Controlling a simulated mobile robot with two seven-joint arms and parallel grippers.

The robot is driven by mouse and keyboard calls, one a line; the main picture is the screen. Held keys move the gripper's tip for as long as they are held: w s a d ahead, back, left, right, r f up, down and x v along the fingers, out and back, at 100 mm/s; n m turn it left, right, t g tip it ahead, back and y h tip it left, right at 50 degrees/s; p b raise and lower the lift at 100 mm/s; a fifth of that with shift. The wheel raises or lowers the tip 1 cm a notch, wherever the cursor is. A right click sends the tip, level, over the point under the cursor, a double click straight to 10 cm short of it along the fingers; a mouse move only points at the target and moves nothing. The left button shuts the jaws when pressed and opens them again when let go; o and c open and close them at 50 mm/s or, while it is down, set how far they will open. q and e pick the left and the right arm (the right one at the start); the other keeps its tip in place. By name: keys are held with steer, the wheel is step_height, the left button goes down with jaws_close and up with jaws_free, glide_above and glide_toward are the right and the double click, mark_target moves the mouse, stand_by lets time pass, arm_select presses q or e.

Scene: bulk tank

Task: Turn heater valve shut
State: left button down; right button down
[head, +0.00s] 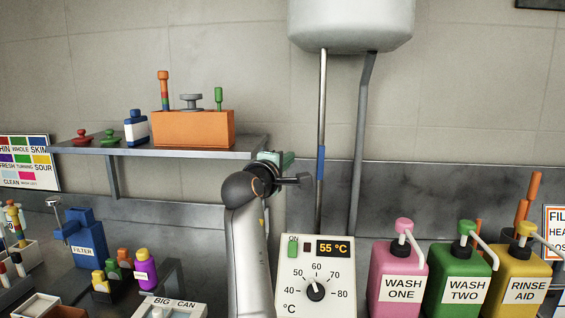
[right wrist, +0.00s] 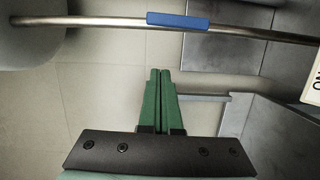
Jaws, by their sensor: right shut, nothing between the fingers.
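The white heater tank (head: 350,25) hangs at the top of the head view, with two metal pipes below it. A blue valve handle (head: 320,163) lies in line along the thinner left pipe (head: 322,100). In the right wrist view the blue handle (right wrist: 178,21) also lies along the pipe, ahead of the fingertips. My right gripper (head: 287,157) is just left of the handle in the head view. Its green fingers (right wrist: 160,73) are shut together and empty, with a visible gap to the pipe. My left gripper is not in view.
A control box (head: 290,255) with a dial and a 55 °C display stands below the pipes. Pink, green and yellow pump bottles (head: 400,275) stand at right. A wall shelf (head: 170,150) with an orange box (head: 195,130) is left of my arm. The wall right of the pipes is clear.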

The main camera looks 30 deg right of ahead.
mark_target(321, 163)
steer(key=d, duration=0.5)
steer(key=shift+s+d+p, duration=0.3)
steer(key=shift+d, duration=0.1)
